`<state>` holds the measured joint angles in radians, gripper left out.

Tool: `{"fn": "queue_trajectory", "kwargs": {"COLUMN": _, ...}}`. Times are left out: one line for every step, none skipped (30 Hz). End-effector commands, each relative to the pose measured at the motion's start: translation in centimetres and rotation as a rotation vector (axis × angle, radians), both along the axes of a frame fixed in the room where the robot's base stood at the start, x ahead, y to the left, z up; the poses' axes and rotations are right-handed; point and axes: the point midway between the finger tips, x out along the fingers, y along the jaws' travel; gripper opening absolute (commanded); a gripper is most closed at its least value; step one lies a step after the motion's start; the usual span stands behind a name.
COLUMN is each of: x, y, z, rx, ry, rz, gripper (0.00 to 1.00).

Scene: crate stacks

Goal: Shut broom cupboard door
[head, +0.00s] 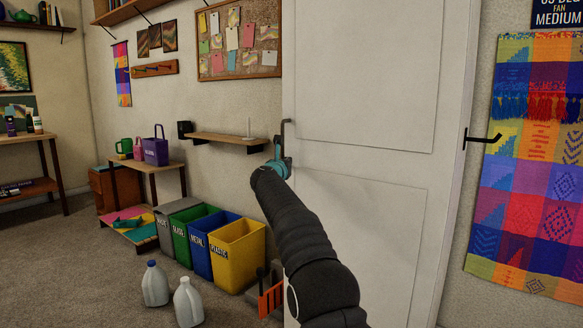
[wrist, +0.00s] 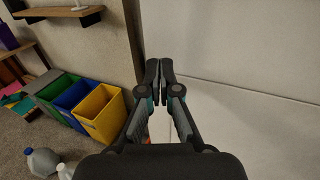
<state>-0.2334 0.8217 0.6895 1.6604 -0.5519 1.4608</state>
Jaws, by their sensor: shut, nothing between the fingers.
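The white panelled door (head: 375,80) fills the middle right of the head view and stands ajar, with its edge face showing along the right side. A black lever handle (head: 484,140) sticks out beyond that right edge. I cannot tell what is behind the door. My gripper (head: 286,124) is shut and empty, its fingertips pointing up near the door's left edge. In the wrist view, my gripper (wrist: 158,68) shows with fingers together in front of the line where the wall meets the white door (wrist: 245,60). Contact with the door cannot be told.
Grey, green, blue and yellow bins (head: 238,245) stand left of the door. Two jugs (head: 188,303) are on the floor before them. An orange item (head: 271,299) is low beside the door. A wall shelf (head: 229,140) is near my gripper. A colourful hanging (head: 540,170) is at right.

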Motion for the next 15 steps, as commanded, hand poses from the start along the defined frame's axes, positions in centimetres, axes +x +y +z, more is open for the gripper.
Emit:
{"fn": "queue_trajectory", "kwargs": {"x": -0.8, "y": 1.2, "z": -0.3, "rx": 0.0, "ry": -0.001, "rz": 0.007, "gripper": 0.0}}
{"fn": "queue_trajectory", "kwargs": {"x": -1.2, "y": 1.6, "z": -0.3, "rx": 0.001, "ry": 0.0, "rz": 0.007, "gripper": 0.0}}
{"fn": "queue_trajectory", "kwargs": {"x": -1.8, "y": 2.1, "z": -0.4, "rx": 0.0, "ry": 0.0, "rz": 0.008, "gripper": 0.0}}
{"fn": "queue_trajectory", "kwargs": {"x": -2.3, "y": 2.5, "z": -0.3, "rx": 0.0, "ry": -0.001, "rz": 0.008, "gripper": 0.0}}
{"fn": "queue_trajectory", "kwargs": {"x": -2.7, "y": 2.9, "z": -0.4, "rx": 0.001, "ry": 0.0, "rz": 0.008, "gripper": 0.0}}
{"fn": "queue_trajectory", "kwargs": {"x": -3.3, "y": 3.4, "z": -0.3, "rx": 0.001, "ry": 0.0, "rz": 0.008, "gripper": 0.0}}
{"fn": "queue_trajectory", "kwargs": {"x": -3.8, "y": 3.8, "z": -0.3, "rx": 0.0, "ry": 0.0, "rz": 0.007, "gripper": 0.0}}
{"fn": "queue_trajectory", "kwargs": {"x": -4.3, "y": 4.1, "z": -0.3, "rx": 0.0, "ry": 0.0, "rz": 0.008, "gripper": 0.0}}
{"fn": "queue_trajectory", "kwargs": {"x": -4.8, "y": 4.6, "z": -0.2, "rx": 0.002, "ry": -0.001, "rz": 0.008, "gripper": 0.0}}
{"fn": "queue_trajectory", "kwargs": {"x": -5.2, "y": 4.9, "z": -0.3, "rx": 0.001, "ry": 0.001, "rz": 0.007, "gripper": 0.0}}
{"fn": "queue_trajectory", "kwargs": {"x": -5.6, "y": 5.2, "z": -0.2, "rx": 0.001, "ry": 0.0, "rz": 0.006, "gripper": 0.0}}
{"fn": "queue_trajectory", "kwargs": {"x": -6.0, "y": 5.6, "z": -0.2, "rx": 0.0, "ry": 0.0, "rz": 0.006, "gripper": 0.0}}
{"fn": "queue_trajectory", "kwargs": {"x": -6.3, "y": 5.8, "z": -0.2, "rx": 0.001, "ry": 0.0, "rz": 0.006, "gripper": 0.0}}
{"fn": "queue_trajectory", "kwargs": {"x": -6.5, "y": 6.0, "z": -0.1, "rx": 0.001, "ry": 0.0, "rz": 0.006, "gripper": 0.0}}
{"fn": "queue_trajectory", "kwargs": {"x": -6.9, "y": 6.2, "z": -0.1, "rx": 0.001, "ry": 0.001, "rz": 0.005, "gripper": 0.0}}
